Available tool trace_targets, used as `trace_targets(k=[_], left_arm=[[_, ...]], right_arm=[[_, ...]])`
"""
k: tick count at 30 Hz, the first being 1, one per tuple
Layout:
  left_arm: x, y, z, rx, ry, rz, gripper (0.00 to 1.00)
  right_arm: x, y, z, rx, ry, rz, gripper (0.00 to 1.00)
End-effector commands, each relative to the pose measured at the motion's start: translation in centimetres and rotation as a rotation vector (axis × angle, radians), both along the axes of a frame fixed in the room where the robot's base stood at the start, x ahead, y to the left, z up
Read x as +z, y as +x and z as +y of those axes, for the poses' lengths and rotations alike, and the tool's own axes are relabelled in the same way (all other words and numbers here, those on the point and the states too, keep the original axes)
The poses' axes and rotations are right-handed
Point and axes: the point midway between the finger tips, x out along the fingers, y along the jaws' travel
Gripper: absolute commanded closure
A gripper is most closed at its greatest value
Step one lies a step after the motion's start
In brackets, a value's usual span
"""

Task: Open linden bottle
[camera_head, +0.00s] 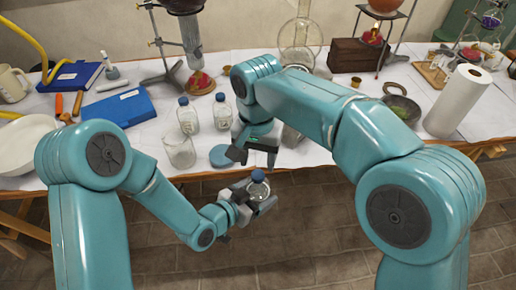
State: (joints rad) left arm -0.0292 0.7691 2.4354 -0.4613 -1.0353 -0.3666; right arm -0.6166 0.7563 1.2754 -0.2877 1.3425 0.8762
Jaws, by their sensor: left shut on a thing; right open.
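My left gripper (262,198) is shut on a small clear bottle with a blue cap (258,177), held upright in front of the table's front edge, over the floor. The cap is on the bottle. My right gripper (254,157) is open and empty, just above and a little behind the cap, apart from it. Two other clear bottles with blue caps, one on the left (187,118) and one on the right (222,113), stand on the table. I cannot read any label, so I cannot tell by name which bottle is the linden one.
A glass beaker (179,153) and a flat blue disc (221,155) are near the table's front edge. A blue case (118,107), a white bowl (22,143) and a paper towel roll (458,101) stand on the white-covered table. Open floor lies below the grippers.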

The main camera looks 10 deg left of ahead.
Motion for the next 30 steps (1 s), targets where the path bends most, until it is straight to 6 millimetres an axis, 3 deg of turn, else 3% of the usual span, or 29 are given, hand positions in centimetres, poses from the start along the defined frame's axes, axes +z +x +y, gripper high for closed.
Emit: trace_targets(k=[3,9,19,20,24,25,30], left_arm=[[0.1,0.0,0.0,0.001,0.0,-0.002,1.0],[0.1,0.0,0.0,0.001,0.0,-0.002,1.0],[0.1,0.0,0.0,0.001,0.0,-0.002,1.0],[0.1,0.0,0.0,0.001,0.0,-0.002,1.0],[0.1,0.0,0.0,0.001,0.0,-0.002,1.0],[0.1,0.0,0.0,0.001,0.0,-0.002,1.0],[0.1,0.0,0.0,0.001,0.0,-0.002,1.0]], right_arm=[[-2.1,-0.1,0.0,0.0,-0.002,0.002,0.45],[-4.5,-0.1,-0.1,0.001,-0.001,0.001,0.45],[-5.0,0.0,0.0,0.002,0.0,0.0,0.45],[-5.0,0.0,0.0,0.002,0.0,0.0,0.49],[-5.0,0.0,0.0,0.002,0.0,0.0,0.94],[-5.0,0.0,0.0,0.002,0.0,0.0,1.0],[-4.9,0.0,0.0,0.006,0.0,0.0,1.0]])
